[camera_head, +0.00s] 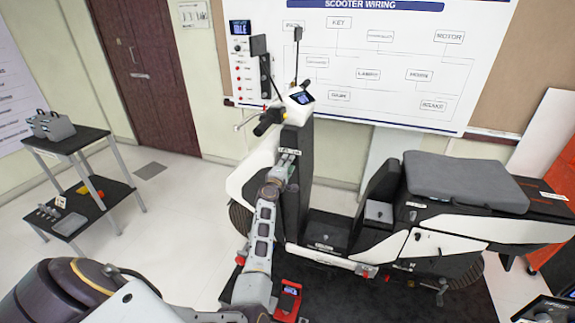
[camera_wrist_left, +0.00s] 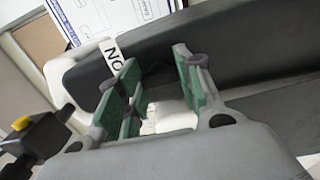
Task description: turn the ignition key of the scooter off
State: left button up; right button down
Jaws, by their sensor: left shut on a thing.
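The scooter (camera_head: 430,240) stands side-on in the head view, white and black with a grey seat. My left gripper (camera_head: 287,157) reaches the upper part of its dark front column, below the handlebar. In the left wrist view my left gripper (camera_wrist_left: 150,72) has its green-padded fingers against the dark panel, with a gap showing between the pads. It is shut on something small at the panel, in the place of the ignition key. The key itself is hidden or too small to make out, so its angle cannot be told.
The handlebar grip (camera_head: 268,121) and dash display (camera_head: 302,97) are just above my left gripper. A white label (camera_wrist_left: 112,55) is beside the fingers. A red device (camera_head: 288,298) lies near the scooter's foot. A two-level table (camera_head: 75,145) stands left, with clear floor between.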

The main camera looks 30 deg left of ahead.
pick_arm(q)
jog(key=shift+f, duration=0.1)
jog(key=o, duration=1)
jog(key=shift+a, duration=0.1)
jog(key=shift+m, duration=0.4)
jog(key=shift+m+b, duration=0.9)
jog(key=shift+m, duration=4.3)
jog(key=shift+m, duration=0.4)
